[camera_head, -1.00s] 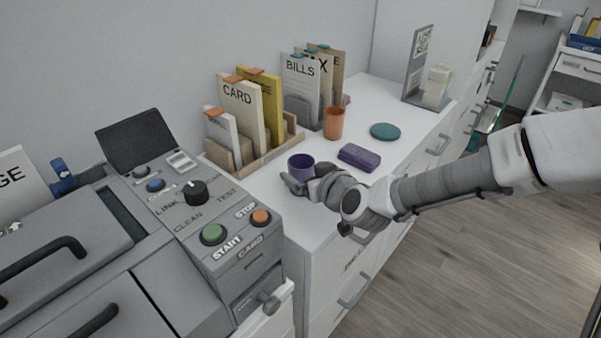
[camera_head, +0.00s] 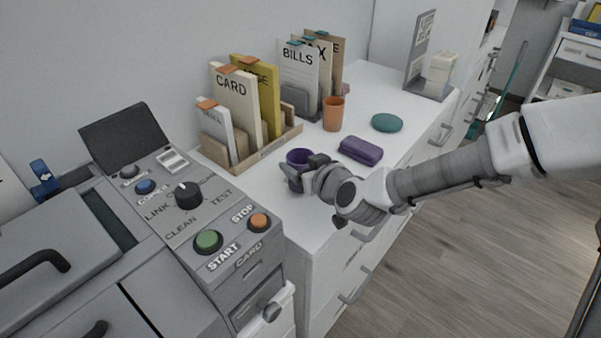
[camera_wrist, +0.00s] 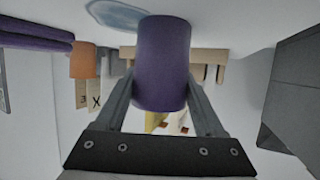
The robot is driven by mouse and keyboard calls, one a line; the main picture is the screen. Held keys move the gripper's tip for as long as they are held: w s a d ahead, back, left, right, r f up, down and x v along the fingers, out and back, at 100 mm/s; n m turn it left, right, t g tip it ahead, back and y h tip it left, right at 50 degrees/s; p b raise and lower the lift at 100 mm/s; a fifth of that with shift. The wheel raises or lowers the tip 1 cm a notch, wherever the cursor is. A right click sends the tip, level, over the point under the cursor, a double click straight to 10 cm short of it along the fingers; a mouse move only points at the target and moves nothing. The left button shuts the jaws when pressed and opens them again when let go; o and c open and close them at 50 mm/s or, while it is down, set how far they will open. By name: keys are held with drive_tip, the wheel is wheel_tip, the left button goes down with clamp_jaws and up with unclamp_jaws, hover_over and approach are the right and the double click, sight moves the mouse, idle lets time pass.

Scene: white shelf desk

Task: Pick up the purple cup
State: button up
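The purple cup (camera_head: 298,157) stands upright on the white desk top (camera_head: 352,192), near its front left part. My gripper (camera_head: 305,171) reaches it from the right, with a finger on each side of the cup. In the wrist view the purple cup (camera_wrist: 162,60) fills the space between the two fingers of my gripper (camera_wrist: 161,88). Both fingertips appear to touch its sides, so the gripper looks shut on it. No lift off the desk shows.
An orange cup (camera_head: 333,115), a purple case (camera_head: 360,150) and a teal round item (camera_head: 387,122) are on the desk to the right. A wooden file holder (camera_head: 268,148) stands behind. A grey machine (camera_head: 225,262) with buttons is close at left.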

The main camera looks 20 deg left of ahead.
drive_tip(key=c, duration=0.9)
drive_tip(key=shift+r, duration=0.1)
